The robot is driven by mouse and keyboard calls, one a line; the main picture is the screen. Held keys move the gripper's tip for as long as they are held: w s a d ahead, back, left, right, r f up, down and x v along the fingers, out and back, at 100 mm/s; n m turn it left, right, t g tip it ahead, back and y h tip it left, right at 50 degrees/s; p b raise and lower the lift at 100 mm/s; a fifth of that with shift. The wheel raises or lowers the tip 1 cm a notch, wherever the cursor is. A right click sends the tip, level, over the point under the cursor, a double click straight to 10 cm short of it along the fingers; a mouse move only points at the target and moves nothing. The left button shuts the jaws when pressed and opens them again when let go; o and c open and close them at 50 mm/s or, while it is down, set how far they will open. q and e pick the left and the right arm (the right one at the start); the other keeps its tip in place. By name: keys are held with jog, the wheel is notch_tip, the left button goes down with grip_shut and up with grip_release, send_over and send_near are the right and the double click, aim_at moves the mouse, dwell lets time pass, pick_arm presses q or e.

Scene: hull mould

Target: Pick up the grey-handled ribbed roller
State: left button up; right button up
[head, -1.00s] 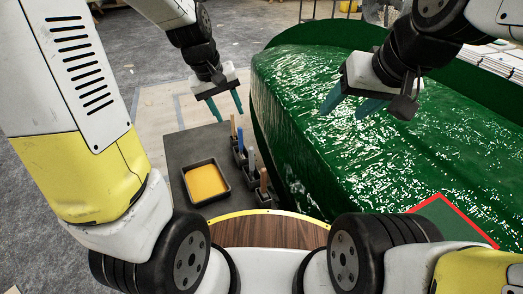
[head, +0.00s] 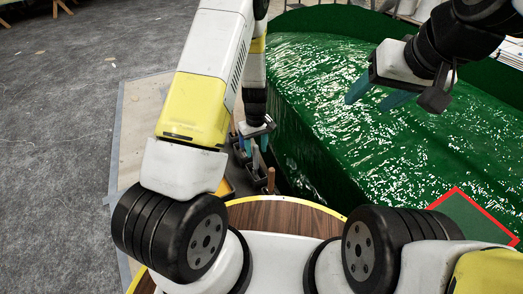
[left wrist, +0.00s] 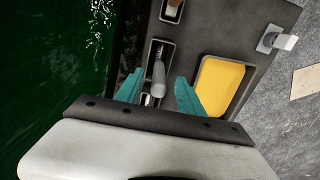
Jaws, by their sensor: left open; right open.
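The grey-handled roller (left wrist: 159,74) sits in a dark rectangular holder, its grey handle showing in the left wrist view. Its ribbed part is not clearly visible. My left gripper (left wrist: 160,76) is open, with one teal finger on each side of the handle in that view; I cannot tell how far above it they are. In the head view my left gripper (head: 256,142) is over the row of holders, and my arm and gripper partly hide the tools. My right gripper (head: 373,97) is open and empty above the green hull mould (head: 340,125).
A tray of yellow material (left wrist: 222,85) lies beside the holders on the dark bench (left wrist: 255,20). A brown-handled tool (left wrist: 172,10) stands in a neighbouring holder. A red-edged green patch (head: 470,215) lies on the right. The mould wall borders the bench.

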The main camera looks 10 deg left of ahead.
aim_at(256, 156)
pick_arm(q)
jog(key=f, duration=0.4)
jog(key=shift+w+a+f, duration=0.15)
jog(key=shift+w+f, duration=0.15)
jog(key=shift+f, duration=0.05)
grip_shut()
